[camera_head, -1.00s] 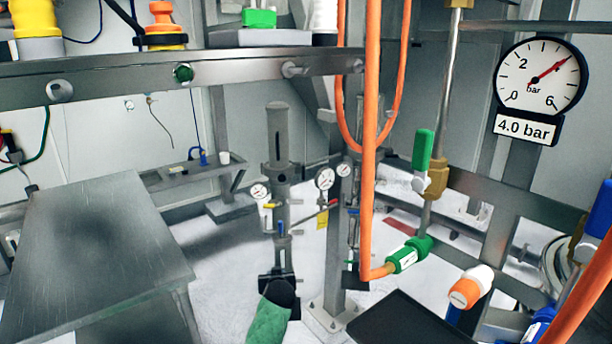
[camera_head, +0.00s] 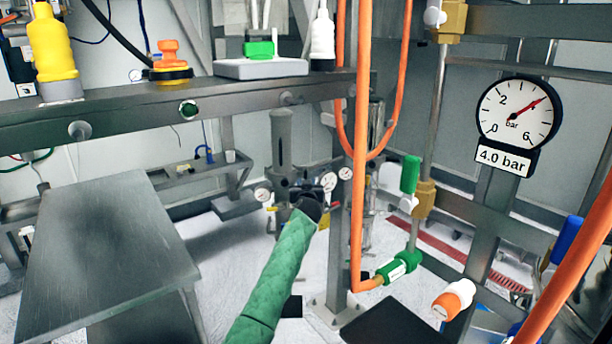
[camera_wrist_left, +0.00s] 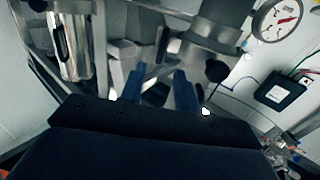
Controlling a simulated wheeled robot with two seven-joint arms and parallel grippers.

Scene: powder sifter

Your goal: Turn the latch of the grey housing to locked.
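My left gripper (camera_head: 312,192) is a dark shape at the end of a green sleeve, in front of this housing's lower part; contact cannot be told. In the left wrist view, my left gripper (camera_wrist_left: 160,88) has its two blue fingers apart with nothing clearly held between them. Grey metal parts (camera_wrist_left: 122,52) lie beyond them, partly hidden. My right gripper is not in view.
A steel table (camera_head: 105,255) fills the left. A horizontal beam (camera_head: 130,112) carries bottles and a grey box with a green top (camera_head: 260,66). An orange hose (camera_head: 362,180) hangs right of my arm. A dial (camera_head: 517,112) is at the right.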

